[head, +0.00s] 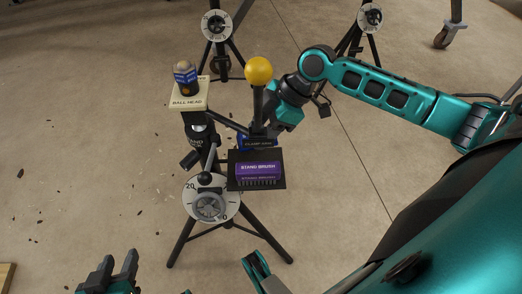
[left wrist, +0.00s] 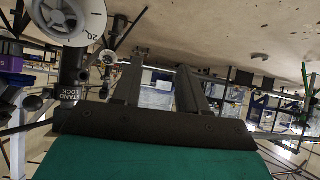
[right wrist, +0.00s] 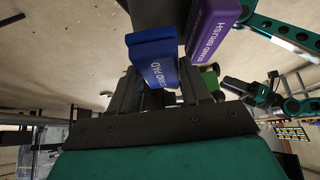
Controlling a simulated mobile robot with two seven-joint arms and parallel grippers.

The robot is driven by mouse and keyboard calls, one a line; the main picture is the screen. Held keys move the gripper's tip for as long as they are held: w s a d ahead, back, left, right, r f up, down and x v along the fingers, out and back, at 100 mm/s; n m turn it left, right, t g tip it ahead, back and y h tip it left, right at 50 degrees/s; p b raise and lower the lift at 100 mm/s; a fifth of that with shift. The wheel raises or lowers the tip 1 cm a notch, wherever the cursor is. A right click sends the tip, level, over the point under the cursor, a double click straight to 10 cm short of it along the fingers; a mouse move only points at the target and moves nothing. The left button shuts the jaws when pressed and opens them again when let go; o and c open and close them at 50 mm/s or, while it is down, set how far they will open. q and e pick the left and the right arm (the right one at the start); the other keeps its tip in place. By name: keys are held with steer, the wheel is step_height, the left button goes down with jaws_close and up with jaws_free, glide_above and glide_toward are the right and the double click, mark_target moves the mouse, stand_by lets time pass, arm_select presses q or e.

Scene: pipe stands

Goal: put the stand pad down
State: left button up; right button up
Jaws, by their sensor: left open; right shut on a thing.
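The stand pad (right wrist: 153,62) is a blue block with white lettering. In the right wrist view it sits at the fingertips of my right gripper (right wrist: 158,90), which is shut on it. In the head view the blue of the pad (head: 243,142) shows only in part, beside the clamp arm label and behind the dark tray (head: 233,183). My right gripper (head: 268,128) is near the clamp arm there, its fingers mostly hidden. My left gripper (head: 110,272) is open and empty at the lower left; its spread fingers also show in the left wrist view (left wrist: 160,85).
A purple stand brush (head: 258,171) lies on the dark tray. A small jar (head: 185,78) stands on the beige ball head plate (head: 188,100). A yellow ball (head: 258,70) tops a post. A dial (head: 210,206) and tripod legs stand below. The floor at left is open, with scattered debris.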

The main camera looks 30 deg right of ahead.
steer(key=shift+f, duration=0.55)
step_height(320, 180, down, 5)
steer(key=shift+f+b, duration=0.1)
steer(key=shift+b, duration=1)
steer(key=o, duration=0.7)
steer(key=shift+f, duration=0.15)
steer(key=shift+c, duration=0.2)
arm_select(q)
steer(key=shift+w+d+f+h, duration=0.2)
steer(key=shift+w+d+h, duration=0.1)
steer(key=shift+d, duration=0.2)
